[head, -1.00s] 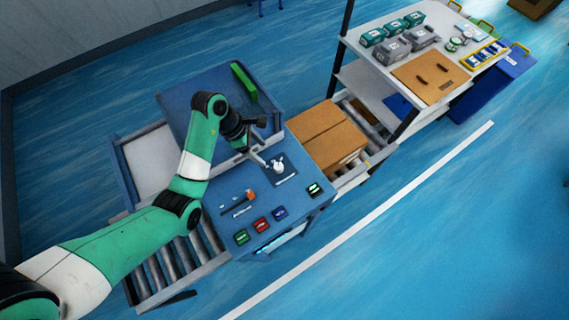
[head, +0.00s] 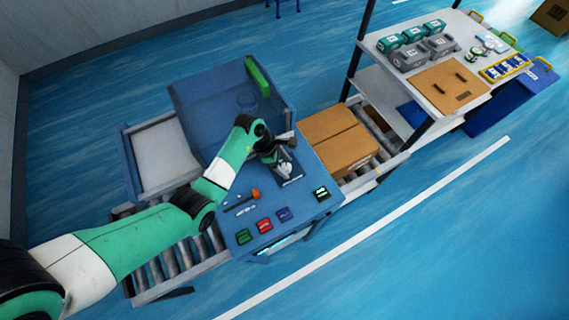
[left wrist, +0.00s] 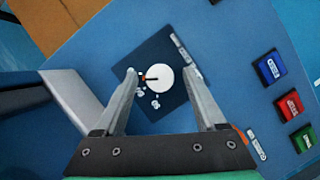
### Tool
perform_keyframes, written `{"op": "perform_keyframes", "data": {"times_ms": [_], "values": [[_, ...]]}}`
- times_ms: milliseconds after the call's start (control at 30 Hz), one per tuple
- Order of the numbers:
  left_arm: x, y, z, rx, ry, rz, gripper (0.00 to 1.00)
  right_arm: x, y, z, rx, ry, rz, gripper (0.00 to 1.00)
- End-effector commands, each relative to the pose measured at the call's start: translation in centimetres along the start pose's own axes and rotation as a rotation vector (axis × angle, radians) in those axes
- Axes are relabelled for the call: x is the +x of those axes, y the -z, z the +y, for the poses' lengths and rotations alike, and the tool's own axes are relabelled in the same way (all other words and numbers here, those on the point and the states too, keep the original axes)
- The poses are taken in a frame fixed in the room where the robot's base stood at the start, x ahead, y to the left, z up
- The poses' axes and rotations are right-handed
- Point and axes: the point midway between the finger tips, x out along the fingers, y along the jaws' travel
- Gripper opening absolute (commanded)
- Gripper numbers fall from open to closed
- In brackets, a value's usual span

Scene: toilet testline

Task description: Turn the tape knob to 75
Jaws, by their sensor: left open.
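The tape knob (left wrist: 159,78) is a round white disc on a dark square plate (left wrist: 150,101) in the left wrist view, with a small dark and red pointer mark toward its left side. White printing lies around it, too small to read. In the head view the knob (head: 285,169) is partly visible just below my gripper. My left gripper (left wrist: 160,71) is open. Its two fingers appear on either side of the knob, with gaps between; I cannot tell how far above the panel the tips are. My right gripper is in neither view.
An orange-tipped switch (head: 255,195) sits left of the knob. A cardboard box (head: 340,138) stands right of the panel.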

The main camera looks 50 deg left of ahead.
Motion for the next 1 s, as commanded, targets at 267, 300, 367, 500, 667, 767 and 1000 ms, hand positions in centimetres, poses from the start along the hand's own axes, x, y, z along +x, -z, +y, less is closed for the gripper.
{"op": "perform_keyframes", "data": {"times_ms": [267,300,367,500,667,767,1000], "values": [[-0.04,-0.01,0.0,0.0,0.0,0.0,0.31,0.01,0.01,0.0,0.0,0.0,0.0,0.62],[-0.04,-0.01,-0.01,0.0,0.0,0.0,0.24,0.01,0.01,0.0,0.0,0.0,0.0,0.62],[-0.04,-0.01,-0.01,0.0,0.0,0.0,0.13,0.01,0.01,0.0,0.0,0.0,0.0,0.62],[-0.04,-0.01,-0.02,0.0,0.001,0.0,0.0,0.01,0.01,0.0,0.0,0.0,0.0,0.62],[-0.03,-0.04,0.07,0.046,0.021,0.0,0.0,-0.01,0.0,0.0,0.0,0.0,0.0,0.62],[0.02,-0.05,0.17,0.136,0.059,0.0,0.0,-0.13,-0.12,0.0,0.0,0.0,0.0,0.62],[-0.02,-0.07,0.17,0.245,0.102,-0.002,0.0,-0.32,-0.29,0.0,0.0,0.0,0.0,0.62]]}}
